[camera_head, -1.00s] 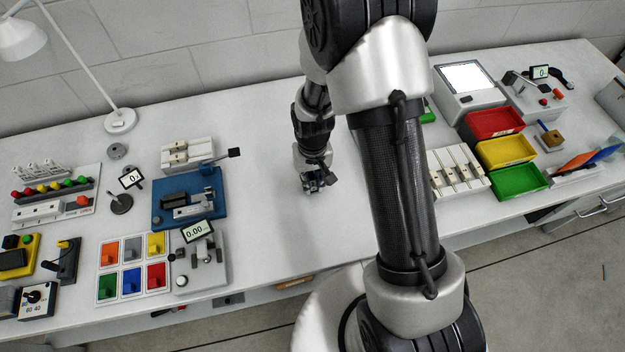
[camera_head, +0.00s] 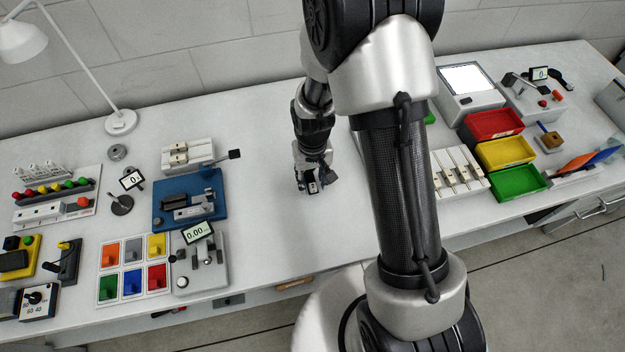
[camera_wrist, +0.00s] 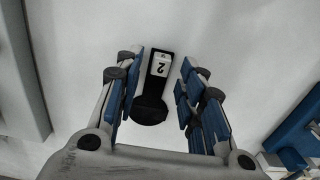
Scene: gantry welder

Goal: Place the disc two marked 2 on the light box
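The disc two (camera_wrist: 150,111) is a dark round piece with a dark tab and a white label marked 2, which reads upside down in the wrist view. It lies between the fingers of my gripper (camera_wrist: 160,92), with a visible gap on each side. My gripper is open around it and does not visibly grip it. In the head view my gripper (camera_head: 312,187) is low over the bare middle of the bench, and the disc is mostly hidden there. The light box (camera_head: 467,79), with a bright white panel, stands at the back right, beyond my arm.
Red (camera_head: 493,122), yellow (camera_head: 505,152) and green (camera_head: 518,181) trays stand in front of the light box. A slotted pale rack (camera_head: 459,172) stands left of them. A blue fixture (camera_head: 190,199) is left of my gripper. The bench (camera_head: 290,235) is clear around my gripper.

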